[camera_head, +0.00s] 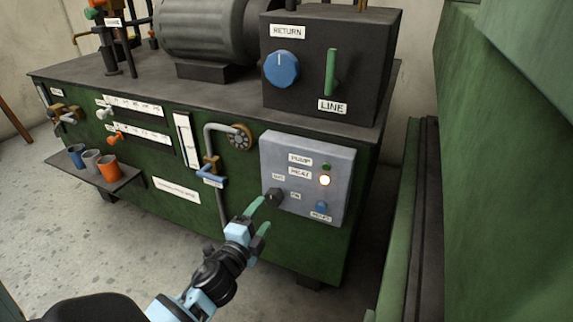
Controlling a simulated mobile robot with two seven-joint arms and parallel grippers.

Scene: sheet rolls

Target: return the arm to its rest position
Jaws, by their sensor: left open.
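My left gripper (262,216) reaches up from the bottom of the head view on a light blue and black arm. Its two green fingers are apart, with nothing seen between them. The upper fingertip is close to the black knob (274,197) on the grey control panel (338,209); I cannot tell whether they touch. On the panel, the lamp (324,180) beside the HEAT label glows, and the lamp (326,167) by PUMP is dark green. A blue button (321,206) sits at the lower right. My right gripper is not in view.
The green cabinet (290,262) fills the middle. A dark box (352,60) with a blue dial (281,68) and green lever (331,72) stands on top. A shelf (122,182) holds three cups at left. A green wall (505,180) closes the right side. Floor (60,240) at lower left is clear.

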